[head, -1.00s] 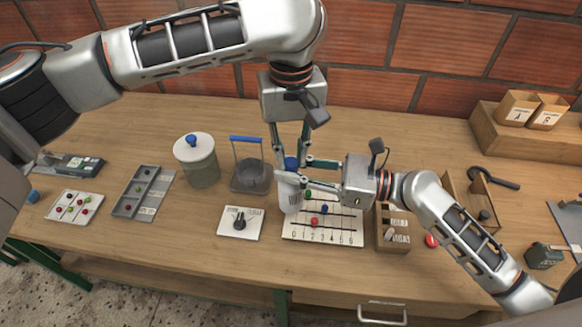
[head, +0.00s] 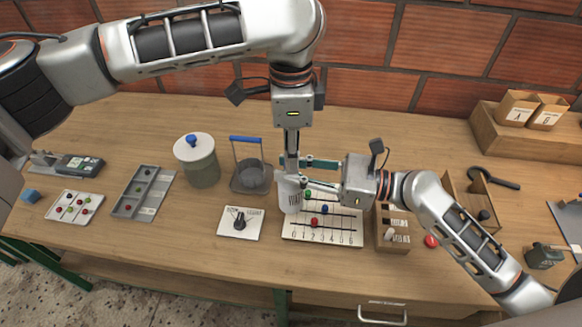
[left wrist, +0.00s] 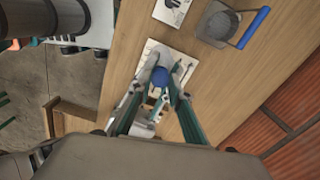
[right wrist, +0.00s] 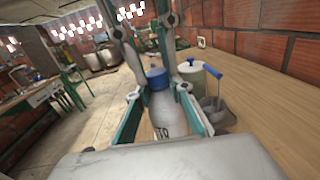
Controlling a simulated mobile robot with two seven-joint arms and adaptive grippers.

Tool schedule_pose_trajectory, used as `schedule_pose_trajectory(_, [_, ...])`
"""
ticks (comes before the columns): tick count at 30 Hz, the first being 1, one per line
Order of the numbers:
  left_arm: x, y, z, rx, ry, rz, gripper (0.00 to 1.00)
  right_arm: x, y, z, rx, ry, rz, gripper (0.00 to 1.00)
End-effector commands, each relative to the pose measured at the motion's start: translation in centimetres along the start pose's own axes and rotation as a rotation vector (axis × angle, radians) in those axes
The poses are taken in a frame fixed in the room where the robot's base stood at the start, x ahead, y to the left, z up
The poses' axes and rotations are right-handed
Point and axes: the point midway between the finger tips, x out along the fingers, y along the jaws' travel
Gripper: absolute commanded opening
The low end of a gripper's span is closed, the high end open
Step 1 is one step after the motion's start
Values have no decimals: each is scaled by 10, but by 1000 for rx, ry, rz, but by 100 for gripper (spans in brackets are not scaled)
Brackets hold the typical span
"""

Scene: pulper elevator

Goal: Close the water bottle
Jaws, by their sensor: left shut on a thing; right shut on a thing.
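The water bottle (right wrist: 165,110) is pale grey, with printed marks on its side in the right wrist view. It stands upright at the left end of the numbered board. My right gripper (head: 298,182) is shut on its body from the right. The blue cap (right wrist: 155,72) is at the top of the bottle, over the neck; I cannot tell how tightly it sits. My left gripper (head: 291,172) points straight down and is shut on the cap (left wrist: 160,77), which shows between its fingers in the left wrist view. In the head view the fingers hide the cap.
The numbered bead board (head: 338,232) lies beside the bottle. A dial plate (head: 241,223), a grey basket with blue handle (head: 252,178) and a lidded jar (head: 200,165) are to the left. A wooden compartment box (head: 394,242) is to the right. The front table middle is clear.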

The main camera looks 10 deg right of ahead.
Motion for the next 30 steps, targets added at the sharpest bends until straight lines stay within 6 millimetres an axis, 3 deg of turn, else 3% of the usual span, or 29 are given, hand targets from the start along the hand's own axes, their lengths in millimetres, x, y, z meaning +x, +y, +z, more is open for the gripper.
schedule_pose_trajectory(15, [1, 0, 1, 920, -3, 3, 0, 0, 0, 0, 0, -1, 0, 0])
schedule_pose_trajectory(21, [1, 0, 1, 1059, -4, 3, 0, 0, 0, 0, 0, -1, 0, 0])
schedule_pose_trajectory(29, [1, 0, 1, 1064, -4, 2, 0, 0, 0, 0, 0, -1, 0, 0])
schedule_pose_trajectory(30, [1, 0, 1, 1064, -4, 2, 22, 0, 0, 0, 0, -1, 0, 0])
